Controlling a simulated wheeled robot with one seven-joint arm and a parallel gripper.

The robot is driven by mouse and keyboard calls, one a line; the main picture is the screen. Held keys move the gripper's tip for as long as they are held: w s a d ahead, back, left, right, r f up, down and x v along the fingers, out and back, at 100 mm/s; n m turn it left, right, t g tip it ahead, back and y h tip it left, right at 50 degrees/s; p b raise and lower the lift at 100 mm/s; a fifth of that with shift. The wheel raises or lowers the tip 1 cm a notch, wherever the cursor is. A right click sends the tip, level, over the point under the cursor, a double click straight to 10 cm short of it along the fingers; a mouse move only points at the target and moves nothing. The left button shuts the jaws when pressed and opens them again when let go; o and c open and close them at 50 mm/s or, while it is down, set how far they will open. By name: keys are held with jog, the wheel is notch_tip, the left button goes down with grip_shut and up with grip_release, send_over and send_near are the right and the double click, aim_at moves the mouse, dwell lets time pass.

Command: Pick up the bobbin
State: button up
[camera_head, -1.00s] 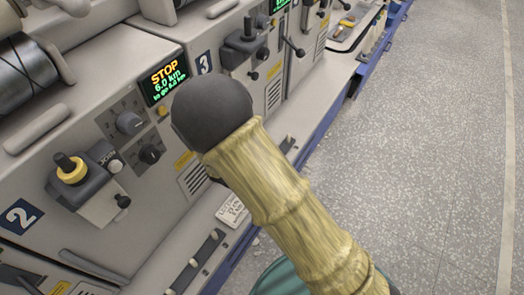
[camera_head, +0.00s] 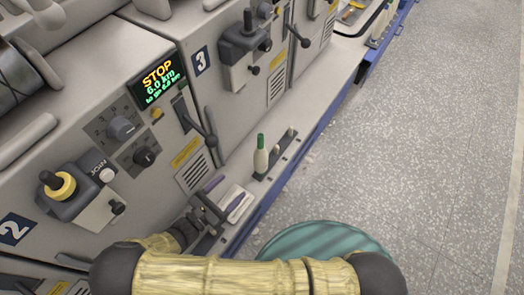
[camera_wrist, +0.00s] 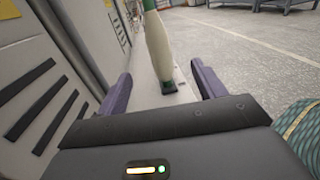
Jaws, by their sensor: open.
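The bobbin (camera_head: 261,158) is white with a green top and stands upright on a dark strip at the machine's foot. In the wrist view the bobbin (camera_wrist: 157,45) is straight ahead, with its top cut off by the frame. Its foot shows between the lines of the two fingers. My gripper (camera_head: 225,194) is open, with purple fingers, low beside the machine and to the near left of the bobbin. In the wrist view my gripper (camera_wrist: 160,72) is empty, and the bobbin appears just beyond the fingertips. I cannot tell the exact gap.
The dark strip (camera_head: 276,153) carries small pegs beyond the bobbin. The machine's grey front, with a lever (camera_head: 203,131) and a STOP display (camera_head: 158,82), rises close on the left. A white card (camera_head: 238,205) lies by my fingers. The speckled floor (camera_head: 420,130) on the right is clear.

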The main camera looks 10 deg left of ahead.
aim_at(257, 162)
jog(key=shift+s, duration=0.1)
jog(key=b+x, duration=0.2)
jog(key=x, duration=1)
jog(key=shift+b, duration=0.3)
jog(key=x, duration=0.1)
jog(key=b+x, duration=0.1)
jog(key=x, duration=0.1)
jog(key=b+x, duration=0.1)
jog(key=shift+w+a+f, duration=0.2)
jog(key=shift+w, duration=0.1)
jog(key=shift+w+d+r, duration=0.1)
jog(key=shift+w+d, duration=0.1)
jog(key=shift+w, duration=0.2)
